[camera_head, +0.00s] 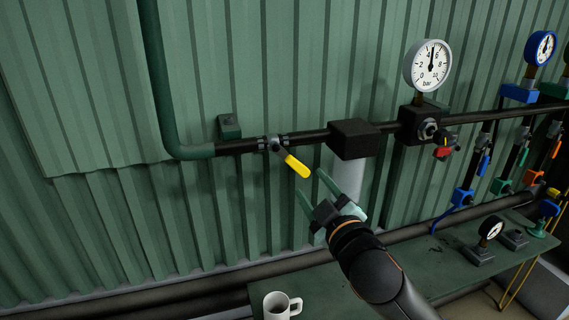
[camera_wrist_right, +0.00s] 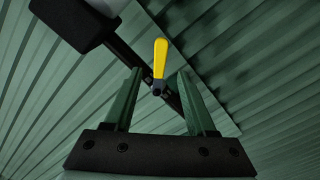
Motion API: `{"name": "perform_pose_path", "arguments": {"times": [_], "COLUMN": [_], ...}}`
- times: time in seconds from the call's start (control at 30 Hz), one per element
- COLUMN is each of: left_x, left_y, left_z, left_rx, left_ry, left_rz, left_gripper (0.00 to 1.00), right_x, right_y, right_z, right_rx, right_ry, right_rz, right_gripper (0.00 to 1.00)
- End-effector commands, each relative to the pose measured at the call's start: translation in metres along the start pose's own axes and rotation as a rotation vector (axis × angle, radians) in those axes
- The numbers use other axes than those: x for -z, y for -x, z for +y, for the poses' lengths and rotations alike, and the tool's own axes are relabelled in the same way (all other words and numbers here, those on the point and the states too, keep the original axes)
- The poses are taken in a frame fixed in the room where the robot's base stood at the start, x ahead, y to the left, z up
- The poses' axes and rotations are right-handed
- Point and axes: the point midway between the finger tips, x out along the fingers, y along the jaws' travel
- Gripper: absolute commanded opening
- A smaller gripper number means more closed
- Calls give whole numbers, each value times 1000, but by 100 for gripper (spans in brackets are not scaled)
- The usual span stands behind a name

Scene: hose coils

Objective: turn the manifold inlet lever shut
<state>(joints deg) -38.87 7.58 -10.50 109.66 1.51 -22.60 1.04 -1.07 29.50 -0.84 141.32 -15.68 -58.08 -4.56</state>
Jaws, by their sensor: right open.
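The manifold inlet lever (camera_head: 297,165) has a yellow handle and sits on a grey valve in the black pipe (camera_head: 230,145). Its handle slants down and right, away from the pipe line. In the right wrist view the yellow lever (camera_wrist_right: 160,58) shows between and beyond the two fingertips of the gripper (camera_wrist_right: 159,82). I cannot tell how far ahead it is. My left gripper is not in view.
A black box (camera_head: 354,139) sits on the pipe right of the lever. A pressure gauge (camera_head: 428,66) and red-handled valve (camera_head: 444,146) are further right. The corrugated wall is close behind.

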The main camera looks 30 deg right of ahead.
Motion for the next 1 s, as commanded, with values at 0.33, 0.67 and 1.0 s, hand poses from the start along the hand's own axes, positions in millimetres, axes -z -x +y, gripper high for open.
{"name": "perform_pose_path", "arguments": {"times": [0.33, 0.67, 1.0], "left_x": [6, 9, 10], "left_y": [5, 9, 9], "left_z": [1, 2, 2], "left_rx": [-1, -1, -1], "left_ry": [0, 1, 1], "left_rz": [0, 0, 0], "left_gripper": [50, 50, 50], "right_x": [1, 0, 0], "right_y": [-58, -106, -119], "right_z": [1, -1, -1], "right_rx": [0, 3, 4], "right_ry": [0, -1, -2], "right_rz": [-1, -1, -1], "right_gripper": [56, 56, 56]}}
